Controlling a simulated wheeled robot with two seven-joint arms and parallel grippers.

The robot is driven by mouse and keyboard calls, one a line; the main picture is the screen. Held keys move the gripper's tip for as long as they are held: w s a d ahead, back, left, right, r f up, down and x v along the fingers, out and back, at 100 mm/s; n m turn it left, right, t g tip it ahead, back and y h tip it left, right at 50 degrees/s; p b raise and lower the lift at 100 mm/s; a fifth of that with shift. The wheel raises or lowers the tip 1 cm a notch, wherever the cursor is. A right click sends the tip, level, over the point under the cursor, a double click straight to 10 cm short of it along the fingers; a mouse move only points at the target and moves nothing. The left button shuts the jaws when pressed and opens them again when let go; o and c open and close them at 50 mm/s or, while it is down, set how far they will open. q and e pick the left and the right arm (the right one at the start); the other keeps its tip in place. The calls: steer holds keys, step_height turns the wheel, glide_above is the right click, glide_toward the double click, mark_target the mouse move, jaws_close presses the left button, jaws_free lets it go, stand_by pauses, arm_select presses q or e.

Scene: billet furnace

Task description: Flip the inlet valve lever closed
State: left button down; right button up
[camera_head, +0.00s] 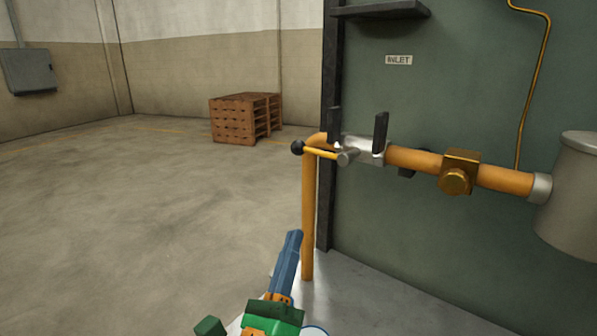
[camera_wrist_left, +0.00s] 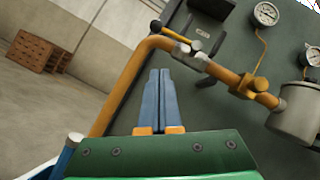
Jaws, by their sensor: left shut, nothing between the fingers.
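The inlet valve lever (camera_head: 320,152) is a yellow rod with a black ball knob (camera_head: 298,147) at its left end. It joins a silver valve body (camera_head: 362,150) on the orange pipe and lies roughly along the pipe. The lever also shows in the left wrist view (camera_wrist_left: 172,31). My left gripper (camera_head: 294,236) has blue fingers, shut and empty, below and left of the lever and apart from it. In the left wrist view its fingertips (camera_wrist_left: 160,72) point toward the pipe. My right gripper is not in view.
Two dark upright plates (camera_head: 380,132) flank the valve. An orange pipe (camera_head: 308,220) drops to the floor beside my left gripper. A brass fitting (camera_head: 460,172) and a grey canister (camera_head: 575,195) sit to the right. Wooden pallets (camera_head: 240,118) stand far back; the left floor is clear.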

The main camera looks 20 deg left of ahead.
mark_target(318, 152)
arm_select(q)
steer(key=s+a+r+p+x, duration=0.1)
steer(key=p+x, duration=0.4)
steer(key=x, duration=0.8)
steer(key=shift+a+r+p, duration=0.3)
steer(key=shift+a+p, duration=0.1)
